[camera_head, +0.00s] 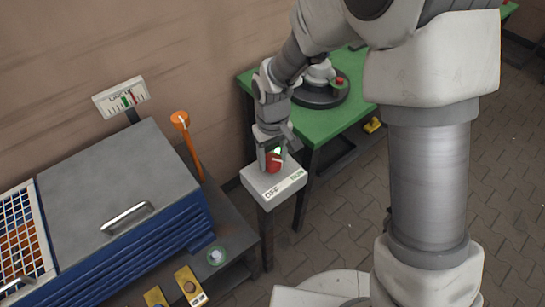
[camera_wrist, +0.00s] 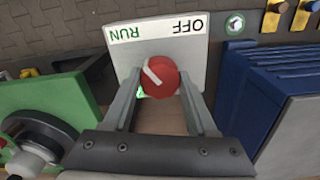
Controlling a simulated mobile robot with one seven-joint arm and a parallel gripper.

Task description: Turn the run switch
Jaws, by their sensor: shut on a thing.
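The run switch is a red round knob (camera_head: 273,162) with a white pointer line, on a pale box (camera_head: 262,187) on a dark post. In the wrist view the red knob (camera_wrist: 159,76) sits between my two fingers, and the box face (camera_wrist: 190,58) carries the words OFF and RUN upside down. The white line points up and left in that view, toward the RUN side. A small green patch shows beside the knob. My gripper (camera_head: 272,160) reaches down from above and is shut on the knob. The fingertips partly hide its sides.
A green table (camera_head: 335,125) with a dark round device stands behind the post. A grey-topped blue unit (camera_head: 110,185) with a handle is at the left. An orange-topped lever (camera_head: 187,140) and a gauge (camera_head: 121,97) stand near the wall.

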